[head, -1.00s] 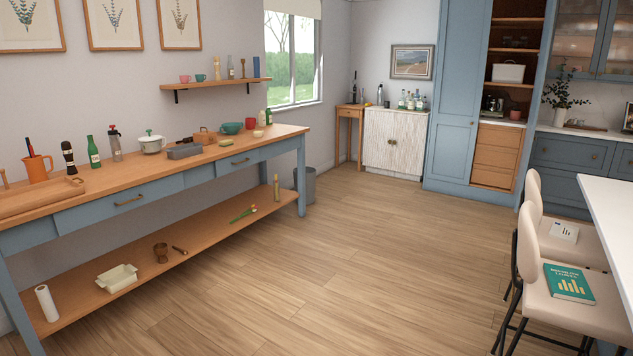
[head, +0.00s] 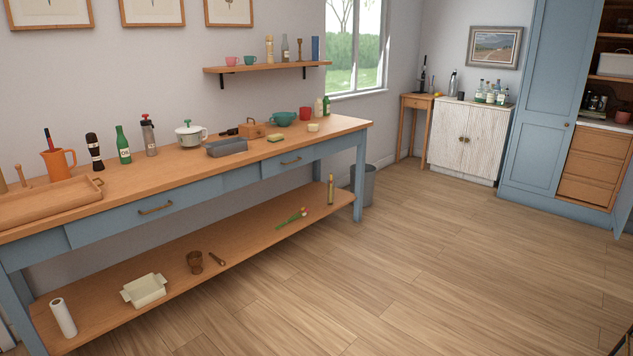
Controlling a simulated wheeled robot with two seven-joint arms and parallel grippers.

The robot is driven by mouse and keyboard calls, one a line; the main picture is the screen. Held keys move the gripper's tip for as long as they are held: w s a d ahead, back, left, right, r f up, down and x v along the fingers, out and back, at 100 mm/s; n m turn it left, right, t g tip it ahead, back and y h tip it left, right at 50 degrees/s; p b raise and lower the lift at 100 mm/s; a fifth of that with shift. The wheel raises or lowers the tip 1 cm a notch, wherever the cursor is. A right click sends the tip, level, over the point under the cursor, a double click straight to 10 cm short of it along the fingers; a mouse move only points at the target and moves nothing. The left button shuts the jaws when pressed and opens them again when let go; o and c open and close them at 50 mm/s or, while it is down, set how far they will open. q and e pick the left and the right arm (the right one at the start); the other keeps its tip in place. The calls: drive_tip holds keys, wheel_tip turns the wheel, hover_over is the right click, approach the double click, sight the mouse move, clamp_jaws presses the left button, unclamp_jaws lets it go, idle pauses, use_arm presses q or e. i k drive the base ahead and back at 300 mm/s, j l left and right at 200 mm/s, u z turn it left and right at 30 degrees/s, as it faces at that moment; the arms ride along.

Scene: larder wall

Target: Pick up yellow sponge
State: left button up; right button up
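A small yellow sponge with a greenish top (head: 276,138) lies flat on the wooden top of the blue work table (head: 180,178). It is near the front edge, right of a grey-blue box-like container (head: 227,147). A small cream item (head: 313,127) lies to its right and farther back. Neither of my grippers is in the head view, and nothing is seen touching the sponge.
Behind the sponge stand a wooden box (head: 251,130), a teal bowl (head: 284,118) and a red cup (head: 305,113). A white pot (head: 190,134) is farther left. The lower shelf holds a white dish (head: 145,290). The floor (head: 400,270) in front is clear.

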sight(273, 138)
drive_tip(key=i, duration=1.25)
drive_tip(key=i+u, duration=0.1)
drive_tip(key=i, duration=1.15)
drive_tip(key=i+l, duration=0.1)
drive_tip(key=i, duration=1.15)
drive_tip(key=i+u, duration=0.25)
drive_tip(key=i, duration=0.25)
drive_tip(key=i+l+u, duration=0.2)
drive_tip(key=i, duration=0.3)
